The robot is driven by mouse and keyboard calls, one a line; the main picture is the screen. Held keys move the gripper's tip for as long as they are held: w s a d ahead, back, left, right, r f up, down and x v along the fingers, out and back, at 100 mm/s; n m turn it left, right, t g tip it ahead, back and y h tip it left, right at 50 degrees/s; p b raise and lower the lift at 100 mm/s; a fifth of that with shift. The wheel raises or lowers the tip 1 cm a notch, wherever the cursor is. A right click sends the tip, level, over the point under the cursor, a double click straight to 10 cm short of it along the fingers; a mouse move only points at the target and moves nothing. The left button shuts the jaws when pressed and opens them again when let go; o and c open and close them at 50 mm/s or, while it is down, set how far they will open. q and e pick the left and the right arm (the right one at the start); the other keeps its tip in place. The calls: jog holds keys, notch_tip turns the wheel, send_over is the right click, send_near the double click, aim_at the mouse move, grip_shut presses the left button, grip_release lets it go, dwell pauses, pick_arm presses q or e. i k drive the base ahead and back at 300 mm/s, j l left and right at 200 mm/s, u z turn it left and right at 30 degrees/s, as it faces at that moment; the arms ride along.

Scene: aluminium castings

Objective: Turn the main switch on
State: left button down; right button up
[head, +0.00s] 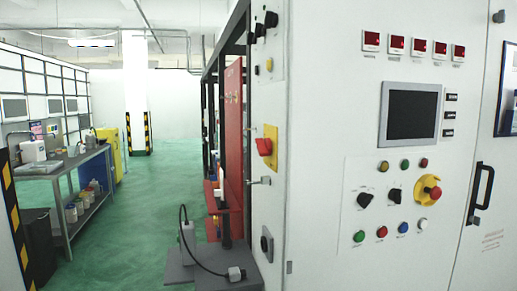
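A red rotary switch (264,147) on a yellow plate (271,133) sits on the narrow side face of the white cabinet, left of the front panel. It looks like the main switch; I cannot read any label or tell its on or off position. Neither of my grippers shows in the head view, so nothing of mine is seen touching the switch.
The cabinet front (325,120) carries a dark screen (411,114), buttons, black selectors, a red-and-yellow emergency stop (431,187) and a black door handle (482,190). A grey box with a cable (188,240) stands on a low base. Green floor (135,225) is open at left.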

aim_at(264, 147)
jog(key=i+j+z, duration=0.2)
jog(key=i, duration=0.2)
jog(key=i+j+z, duration=0.25)
jog(key=i+j, duration=0.05)
jog(key=i, duration=0.1)
